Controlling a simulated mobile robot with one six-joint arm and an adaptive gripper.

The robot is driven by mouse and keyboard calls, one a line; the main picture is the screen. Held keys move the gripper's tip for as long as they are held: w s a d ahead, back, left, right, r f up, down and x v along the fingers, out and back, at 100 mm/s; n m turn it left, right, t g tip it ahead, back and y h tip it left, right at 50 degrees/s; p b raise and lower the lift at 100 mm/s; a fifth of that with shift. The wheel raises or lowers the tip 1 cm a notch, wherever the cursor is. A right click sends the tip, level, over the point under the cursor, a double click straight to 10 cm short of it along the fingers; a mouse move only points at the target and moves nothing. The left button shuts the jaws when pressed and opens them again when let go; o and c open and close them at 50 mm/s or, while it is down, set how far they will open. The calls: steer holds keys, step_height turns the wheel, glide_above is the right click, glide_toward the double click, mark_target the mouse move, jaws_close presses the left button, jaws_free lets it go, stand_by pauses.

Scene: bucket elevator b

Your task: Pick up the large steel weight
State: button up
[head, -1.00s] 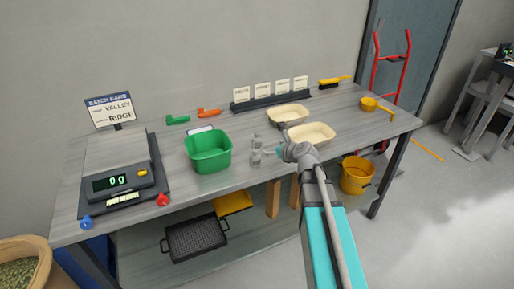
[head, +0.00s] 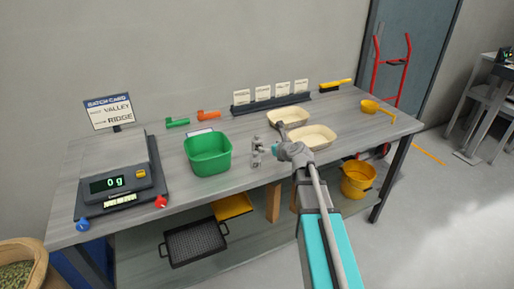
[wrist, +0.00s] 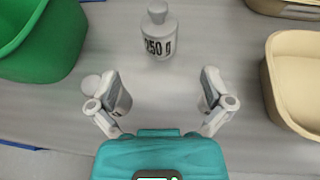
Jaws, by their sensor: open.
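A steel weight marked what looks like "250 g" (wrist: 158,38) stands upright on the bench, straight ahead of my gripper in the wrist view. It has a round knob on top and seems the larger of two weights. A second weight (wrist: 91,83) is mostly hidden behind my left finger, so its size is unclear. My gripper (wrist: 163,90) is open, with nothing between its fingers, and the marked weight lies beyond the fingertips. In the head view my gripper (head: 262,153) is low over the bench beside the weights, which are small and overlap the fingers there.
A green bin (head: 208,160) stands left of the weights. Cream trays (head: 313,139) stand to the right and behind. A scale (head: 118,165) reading 0 g is at the left end of the bench (head: 200,195). Card holders line the back.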

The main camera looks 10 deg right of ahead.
mark_target(260, 143)
steer(key=shift+b+x, duration=0.65)
steer(key=shift+x, duration=1.65)
steer(key=shift+b+x, duration=1.1)
steer(key=shift+x, duration=1.5)
steer(key=shift+s+f, duration=0.1)
steer(key=c, duration=1.3)
steer(key=shift+r, duration=0.25)
